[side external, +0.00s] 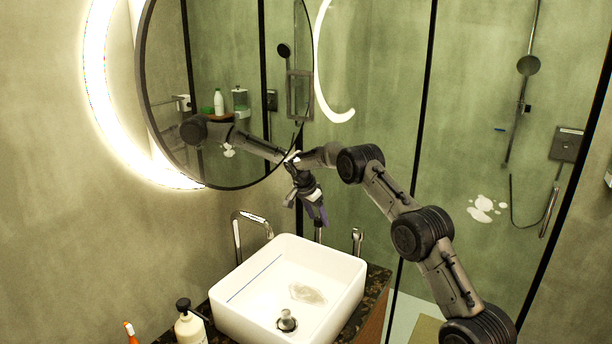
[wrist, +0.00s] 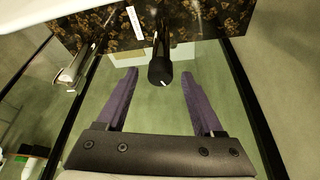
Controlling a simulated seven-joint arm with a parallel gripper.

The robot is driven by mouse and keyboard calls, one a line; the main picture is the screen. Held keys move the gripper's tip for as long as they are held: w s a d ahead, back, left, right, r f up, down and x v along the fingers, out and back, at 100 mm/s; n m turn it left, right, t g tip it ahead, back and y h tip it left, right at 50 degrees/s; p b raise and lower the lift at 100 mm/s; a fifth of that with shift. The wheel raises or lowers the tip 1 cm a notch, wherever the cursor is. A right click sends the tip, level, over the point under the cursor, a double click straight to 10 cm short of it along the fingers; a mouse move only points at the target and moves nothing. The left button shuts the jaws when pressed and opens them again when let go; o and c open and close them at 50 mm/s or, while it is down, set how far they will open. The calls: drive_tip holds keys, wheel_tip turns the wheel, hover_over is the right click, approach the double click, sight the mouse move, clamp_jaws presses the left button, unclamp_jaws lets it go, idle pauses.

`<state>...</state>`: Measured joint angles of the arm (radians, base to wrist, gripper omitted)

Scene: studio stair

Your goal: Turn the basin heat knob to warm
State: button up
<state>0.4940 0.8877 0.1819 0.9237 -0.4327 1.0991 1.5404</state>
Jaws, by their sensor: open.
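A dark round knob (wrist: 160,70) with a small white mark shows in the wrist view, on a stem by the speckled counter. A white label strip (wrist: 135,22) is beside its stem; its writing is too small to read. My gripper (wrist: 159,74) is open, one purple finger on each side of the knob, with visible gaps. I cannot tell whether the fingertips reach its depth. In the side view my gripper (side external: 311,210) points down above an upright fitting (side external: 318,233) behind the white basin (side external: 228,310). The knob's heat setting cannot be read.
A chrome fitting (side external: 357,241) stands to the right; a chrome handle (wrist: 75,68) shows left of the knob in the wrist view. The curved spout (side external: 238,236), round mirror (side external: 225,60) and glass panel (side external: 410,150) are nearby. A pump bottle (side external: 189,325) stands front left.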

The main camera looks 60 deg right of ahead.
drive_tip(key=n, duration=0.2)
drive_tip(key=n+t, duration=0.2)
drive_tip(key=n, duration=0.1)
drive_tip(key=shift+s+n, duration=0.25)
drive_tip(key=shift+n, duration=0.05)
drive_tip(key=n+t, duration=0.1)
drive_tip(key=n, duration=0.2)
drive_tip(key=n+t+y, duration=0.1)
drive_tip(key=n, duration=0.2)
drive_tip(key=shift+s+d, duration=0.1)
drive_tip(key=v, duration=1.4)
drive_tip(key=a+r+n+t, duration=0.2)
drive_tip(key=a+r+t, duration=0.1)
drive_tip(key=a+r, duration=0.9)
drive_tip(key=shift+s+a+n, duration=0.25)
drive_tip(key=shift+s+n, duration=0.1)
drive_tip(key=shift+n, duration=0.05)
